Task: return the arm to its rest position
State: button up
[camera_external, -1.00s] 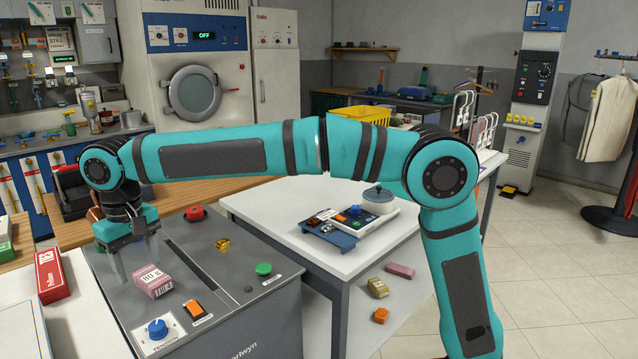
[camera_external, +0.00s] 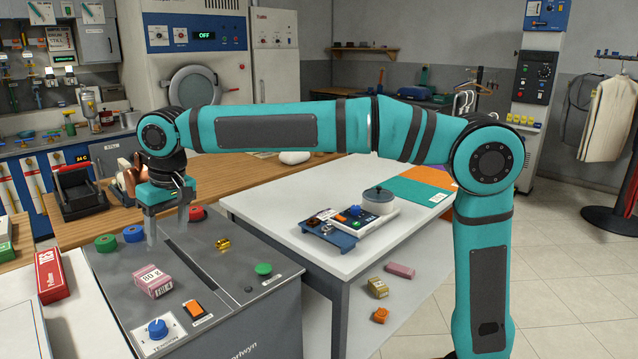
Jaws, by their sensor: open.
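My gripper (camera_external: 168,225) hangs from the teal arm at the left, above the grey machine top. Its fingers point down, are apart, and hold nothing. A pink box (camera_external: 153,281) sits on the grey machine (camera_external: 235,300), in front of and below my gripper and apart from it. My arm stretches level from its elbow at the right to the wrist at the left.
On the machine are a red button (camera_external: 198,213), a green button (camera_external: 263,269), an orange switch (camera_external: 193,309) and a blue knob (camera_external: 157,329). A white table (camera_external: 270,205) behind holds a blue tray device (camera_external: 328,232) and a pot (camera_external: 378,203). A red box (camera_external: 50,275) stands at left.

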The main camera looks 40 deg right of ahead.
jog(key=s+d+r+t+y, duration=0.1)
jog(key=s+d+r+t, duration=0.15)
jog(key=d, duration=0.65)
jog(key=s+d+r+m+t, duration=0.1)
jog(key=s+d+r+t, duration=0.15)
jog(key=d, duration=0.65)
jog(key=s+d+r+t+y, duration=0.1)
jog(key=d+r+t, duration=0.2)
jog(key=d, duration=0.6)
jog(key=s+d+m+t+h, duration=0.1)
jog(key=s+d+t+h, duration=0.2)
jog(key=s+d+t, duration=0.4)
jog(key=s+d, duration=0.9)
jog(key=s, duration=0.1)
jog(key=shift+s+f+m+t, duration=0.25)
jog(key=shift+m+t, duration=0.05)
jog(key=shift+t, duration=0.1)
